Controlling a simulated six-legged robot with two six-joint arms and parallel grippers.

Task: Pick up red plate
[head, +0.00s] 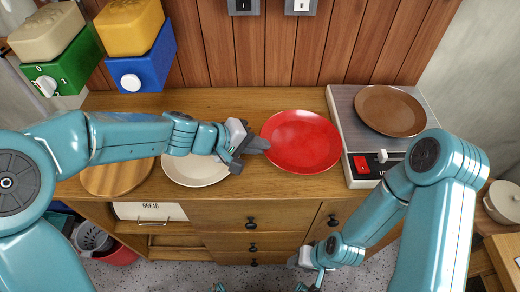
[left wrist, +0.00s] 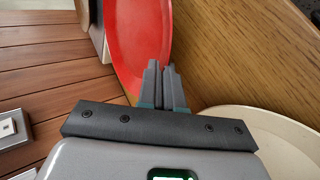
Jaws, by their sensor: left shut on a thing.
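The red plate (head: 303,142) is at the middle of the wooden counter in the head view, between a white plate and a grey appliance. My left gripper (head: 262,144) reaches in from the left and is shut on the red plate's left rim. In the left wrist view the closed fingers (left wrist: 160,85) meet the edge of the red plate (left wrist: 138,40). I cannot tell whether the plate rests on the counter or is slightly raised. My right gripper (head: 300,263) is low, in front of the drawers, away from the plate; its fingers are not clear.
A white plate (head: 190,172) lies under my left forearm, beside a round wooden board (head: 115,179). A brown plate (head: 390,110) sits on the grey appliance (head: 345,103) at the right.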

